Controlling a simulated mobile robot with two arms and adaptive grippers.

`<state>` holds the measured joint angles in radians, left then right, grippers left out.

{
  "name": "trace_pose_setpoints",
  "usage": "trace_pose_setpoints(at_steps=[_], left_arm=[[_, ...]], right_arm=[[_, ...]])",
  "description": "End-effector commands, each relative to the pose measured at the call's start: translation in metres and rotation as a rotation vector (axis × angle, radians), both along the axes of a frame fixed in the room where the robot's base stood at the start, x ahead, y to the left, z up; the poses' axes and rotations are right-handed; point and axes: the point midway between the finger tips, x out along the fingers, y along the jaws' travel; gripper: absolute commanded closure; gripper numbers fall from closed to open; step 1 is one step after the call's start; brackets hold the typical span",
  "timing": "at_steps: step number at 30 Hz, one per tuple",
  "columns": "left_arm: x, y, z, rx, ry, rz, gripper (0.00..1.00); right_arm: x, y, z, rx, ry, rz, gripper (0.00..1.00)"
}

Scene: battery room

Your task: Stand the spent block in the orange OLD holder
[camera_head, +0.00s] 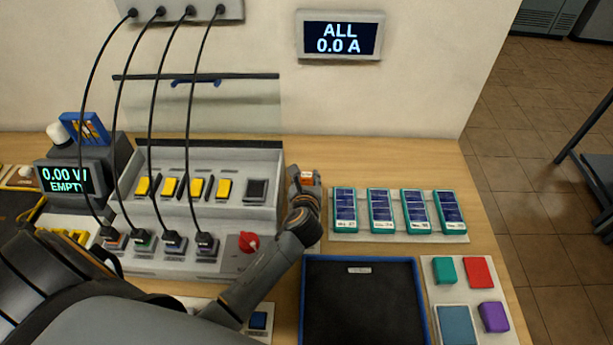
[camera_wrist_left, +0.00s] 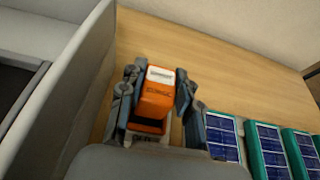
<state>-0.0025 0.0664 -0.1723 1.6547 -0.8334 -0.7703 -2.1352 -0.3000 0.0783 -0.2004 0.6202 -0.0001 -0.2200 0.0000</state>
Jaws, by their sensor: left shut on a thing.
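My left gripper (camera_head: 306,186) is low over the table, just right of the grey charger unit. My right gripper is not in view.
Several teal-edged blue blocks lie on a pale rack (camera_head: 455,239) right of the gripper. A black tray with a blue rim (camera_head: 414,300) lies in front. The charger (camera_head: 270,166) stands close on the left, with black cables. A display (camera_head: 68,179) reads EMPTY.

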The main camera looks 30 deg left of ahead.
Motion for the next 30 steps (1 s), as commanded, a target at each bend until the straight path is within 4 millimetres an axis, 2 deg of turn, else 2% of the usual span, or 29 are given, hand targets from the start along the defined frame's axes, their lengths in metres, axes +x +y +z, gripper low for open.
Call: trace_pose_setpoints(at_steps=[30], left_arm=[[0.0, 0.0, -0.015, 0.001, 0.0, 0.0, 1.0]], right_arm=[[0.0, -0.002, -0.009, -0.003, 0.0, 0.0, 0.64]])
